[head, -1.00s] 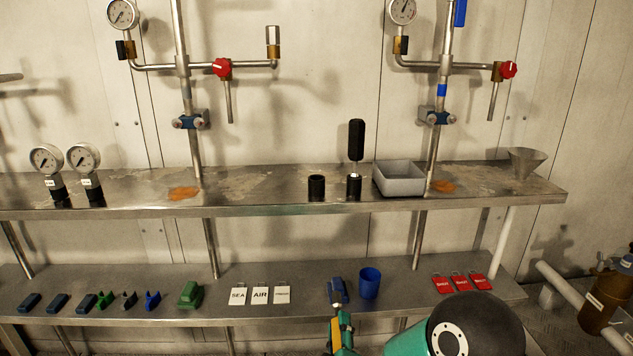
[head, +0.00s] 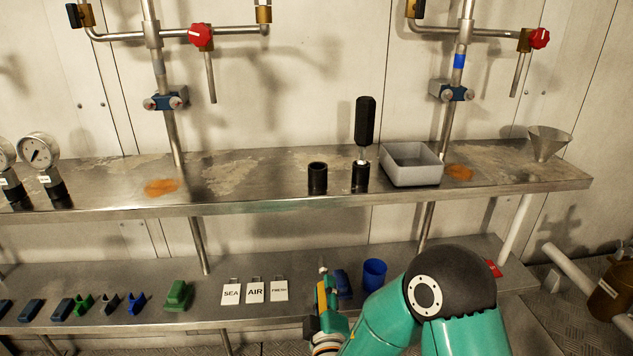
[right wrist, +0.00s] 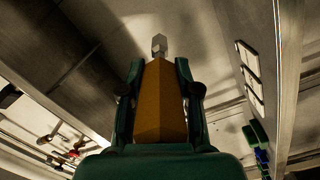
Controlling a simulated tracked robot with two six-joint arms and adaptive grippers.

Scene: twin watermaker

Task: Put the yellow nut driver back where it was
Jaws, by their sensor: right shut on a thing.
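My right gripper (head: 325,300) is shut on the yellow nut driver (right wrist: 160,100), which shows large in the right wrist view with its metal tip pointing away from the hand. In the head view the driver (head: 321,292) is small, tip up, in front of the lower shelf. On the upper shelf stand two black cylindrical holders. The left holder (head: 317,178) has an open top and looks empty. The right holder (head: 360,178) has a black-handled driver (head: 365,122) standing in it, handle up. My left gripper is not in view.
A grey open bin (head: 411,165) stands right of the holders, with a funnel (head: 548,143) farther right. On the lower shelf (head: 205,290) are white tags (head: 255,291), a blue cup (head: 374,273) and a green block (head: 178,295). Pipes with red valves (head: 201,34) rise behind.

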